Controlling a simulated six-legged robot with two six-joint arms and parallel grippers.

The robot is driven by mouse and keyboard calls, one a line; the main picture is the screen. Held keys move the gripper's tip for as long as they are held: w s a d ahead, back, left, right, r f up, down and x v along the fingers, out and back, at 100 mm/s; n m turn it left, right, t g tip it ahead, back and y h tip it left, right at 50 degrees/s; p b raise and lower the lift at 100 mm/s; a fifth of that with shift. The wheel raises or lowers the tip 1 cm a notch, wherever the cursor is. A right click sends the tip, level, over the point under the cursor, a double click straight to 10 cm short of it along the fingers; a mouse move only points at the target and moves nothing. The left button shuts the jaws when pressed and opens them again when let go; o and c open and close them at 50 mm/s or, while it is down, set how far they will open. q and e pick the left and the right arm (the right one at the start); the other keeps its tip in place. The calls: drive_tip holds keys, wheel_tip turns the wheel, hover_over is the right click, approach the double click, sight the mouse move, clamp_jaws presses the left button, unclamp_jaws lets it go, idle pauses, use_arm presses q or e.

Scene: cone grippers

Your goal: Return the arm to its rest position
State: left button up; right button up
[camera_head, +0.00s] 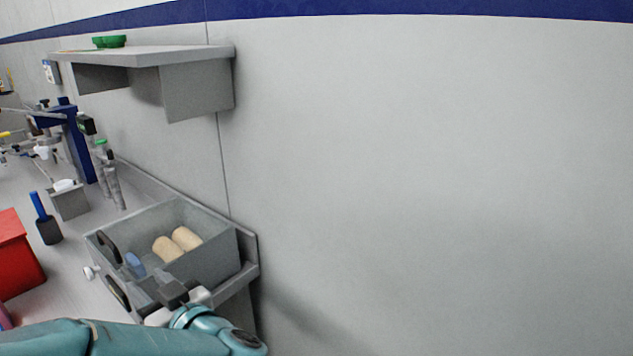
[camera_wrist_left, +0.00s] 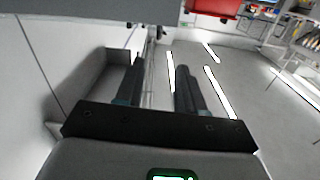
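My left arm, teal, comes in along the bottom of the head view. Its dark left gripper (camera_head: 172,292) is at the near side of a grey bin (camera_head: 218,262) on the counter, and its fingertips are hard to make out there. In the left wrist view the two black fingers of the left gripper (camera_wrist_left: 160,68) stand apart with nothing between them. My right gripper is in neither view.
The bin holds two tan rolls (camera_head: 176,244) and a blue item (camera_head: 135,264). A red box (camera_head: 16,262) and a black-and-blue tool (camera_head: 47,226) are to the left. A grey shelf (camera_head: 185,55) hangs above. The wall at right is bare.

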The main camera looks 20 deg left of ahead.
use_arm(q)
drive_tip(key=w+d+f+m+t+h+p, duration=0.1)
drive_tip(key=w+f+m+h+p, duration=0.2)
drive_tip(key=f, duration=0.4)
drive_tip(key=w+d+f+m+t+h+p, duration=0.1)
drive_tip(key=w+f+m+h+p, duration=0.2)
drive_tip(key=f, duration=0.5)
drive_tip(key=s+d+f+m+h+p, duration=0.3)
drive_tip(key=d+f+h, duration=0.35)
drive_tip(key=f, duration=0.55)
drive_tip(key=s+d+f+m+g+h, duration=0.1)
drive_tip(key=s+d+f+g+h, duration=0.3)
drive_tip(key=s+d, duration=0.4)
drive_tip(key=s+d+f+g+h, duration=0.4)
drive_tip(key=s+d, duration=0.4)
drive_tip(key=shift+d+f+m+b, duration=0.15)
drive_tip(key=shift+d+m+b, duration=0.15)
drive_tip(key=shift+d+m, duration=0.1)
drive_tip(key=shift+s+a, duration=0.1)
drive_tip(key=shift+a, duration=0.1)
